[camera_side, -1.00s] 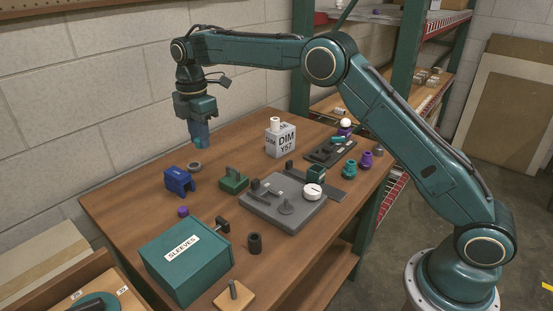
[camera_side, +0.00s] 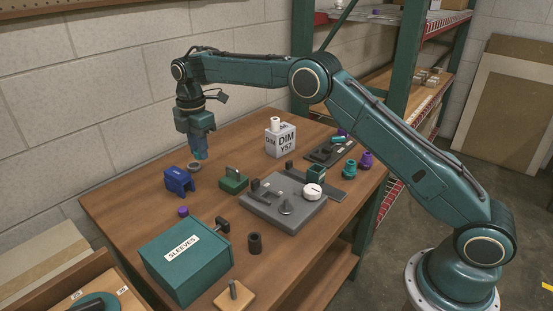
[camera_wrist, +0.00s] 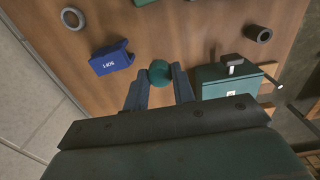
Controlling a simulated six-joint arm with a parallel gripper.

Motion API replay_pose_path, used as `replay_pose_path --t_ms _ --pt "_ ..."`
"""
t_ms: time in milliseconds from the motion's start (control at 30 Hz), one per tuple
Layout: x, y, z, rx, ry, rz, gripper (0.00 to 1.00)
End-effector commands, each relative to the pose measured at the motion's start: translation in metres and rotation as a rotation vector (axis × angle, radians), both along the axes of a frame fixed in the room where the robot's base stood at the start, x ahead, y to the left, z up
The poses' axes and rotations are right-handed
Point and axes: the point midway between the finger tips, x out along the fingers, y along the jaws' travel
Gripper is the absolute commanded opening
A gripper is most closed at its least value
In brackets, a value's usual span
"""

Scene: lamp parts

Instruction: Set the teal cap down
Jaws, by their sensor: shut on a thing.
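The teal cap (camera_wrist: 160,72) is round and sits between the fingertips of my gripper (camera_wrist: 161,84) in the wrist view. The fingers are shut on it. In the side view my gripper (camera_side: 201,153) points down low over the far left of the wooden table (camera_side: 128,191), close above or behind a grey ring. The cap cannot be made out there against the blue fingers. I cannot tell whether the cap touches the table.
A grey ring (camera_side: 194,167) and a blue block (camera_side: 180,181) lie near my gripper. A green block (camera_side: 233,181), a grey fixture plate (camera_side: 283,205), a white DIM box (camera_side: 281,139) and the teal SLEEVES box (camera_side: 186,262) stand around. The table's left edge is fairly clear.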

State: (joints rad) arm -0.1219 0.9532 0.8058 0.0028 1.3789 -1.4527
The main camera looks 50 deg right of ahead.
Motion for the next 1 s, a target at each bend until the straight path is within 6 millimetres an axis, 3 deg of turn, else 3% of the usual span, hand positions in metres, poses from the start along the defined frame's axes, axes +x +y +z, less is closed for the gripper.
replay_pose_path --t_ms 533,700,1000 --pt "-0.001 0.0 -0.103 0.0 0.003 0.0 0.05" --pt "0.0 0.0 -0.117 0.0 0.002 0.0 0.05" --pt "0.0 0.0 -0.123 0.0 0.001 0.0 0.05"
